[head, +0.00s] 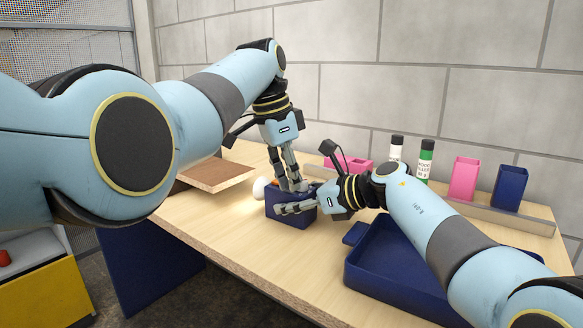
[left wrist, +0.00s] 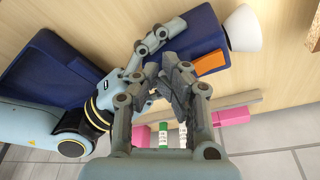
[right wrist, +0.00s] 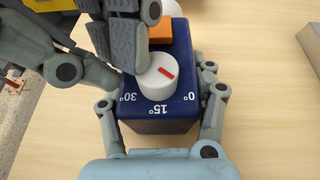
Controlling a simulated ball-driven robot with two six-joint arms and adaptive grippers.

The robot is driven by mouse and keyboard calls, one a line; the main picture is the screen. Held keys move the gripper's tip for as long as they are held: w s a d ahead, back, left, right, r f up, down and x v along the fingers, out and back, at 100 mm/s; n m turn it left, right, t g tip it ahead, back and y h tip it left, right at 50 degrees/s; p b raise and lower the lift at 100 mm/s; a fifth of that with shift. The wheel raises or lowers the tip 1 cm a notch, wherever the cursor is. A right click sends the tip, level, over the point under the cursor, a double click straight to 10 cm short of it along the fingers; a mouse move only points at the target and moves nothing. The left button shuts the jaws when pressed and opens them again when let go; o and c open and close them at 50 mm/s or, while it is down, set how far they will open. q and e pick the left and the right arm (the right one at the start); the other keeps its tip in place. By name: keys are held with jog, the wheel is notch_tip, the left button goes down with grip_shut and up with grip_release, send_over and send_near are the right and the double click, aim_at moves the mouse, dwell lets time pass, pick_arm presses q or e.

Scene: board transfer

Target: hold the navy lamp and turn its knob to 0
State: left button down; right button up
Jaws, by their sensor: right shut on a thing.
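The navy lamp (head: 284,215) is a box on the table with an orange block (right wrist: 158,33) on top and a white shade (left wrist: 243,33) at its far end. Its white knob (right wrist: 156,82) has a red mark slanting towards the 0° label; 15° and 30° are also printed on the lid. My right gripper (head: 300,203) is shut on the lamp, one finger along each side. My left gripper (head: 296,187) points down over the lamp. Its fingers look closed together beside the knob; whether they touch it is hard to tell.
A navy tray (head: 359,265) lies at the front right. A pink cup (head: 465,180), a navy cup (head: 509,188), white and green bottles (head: 426,160) and a pink holder (head: 357,165) stand along the back. A brown board (head: 217,175) lies left; the table's front is clear.

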pick_arm(q)
jog(key=shift+s+d+f, duration=0.15)
jog(key=shift+f, duration=0.15)
pick_arm(e)
jog(key=shift+f, duration=0.1)
pick_arm(q)
jog(key=shift+s+a, duration=0.15)
jog(key=shift+a, duration=0.15)
jog(key=shift+a+r, duration=0.1)
jog(key=shift+r, duration=3.1)
pick_arm(e)
jog(key=o, duration=1.4)
jog(key=shift+w, duration=0.1)
jog(key=shift+d, duration=0.1)
